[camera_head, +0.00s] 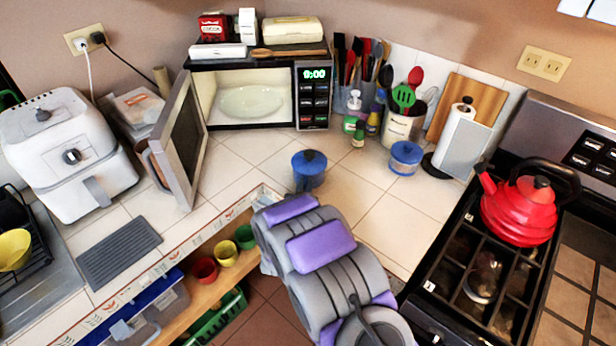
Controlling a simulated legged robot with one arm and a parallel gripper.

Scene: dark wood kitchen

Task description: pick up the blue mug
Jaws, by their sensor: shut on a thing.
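The blue mug (313,172) is upright at the middle of the tiled counter, in front of the open microwave. My arm reaches up from the bottom of the view, and its purple and grey links cover the area just in front of the mug. My gripper (301,186) is at the mug's near side, shut on it. The fingers are mostly hidden by the arm and small in view. I cannot tell whether the mug's base touches the counter.
The microwave (203,57) stands behind with its door (182,143) swung open to the left. A red kettle (520,210) sits on the stove. Cups (204,271) stand on a shelf below the counter.

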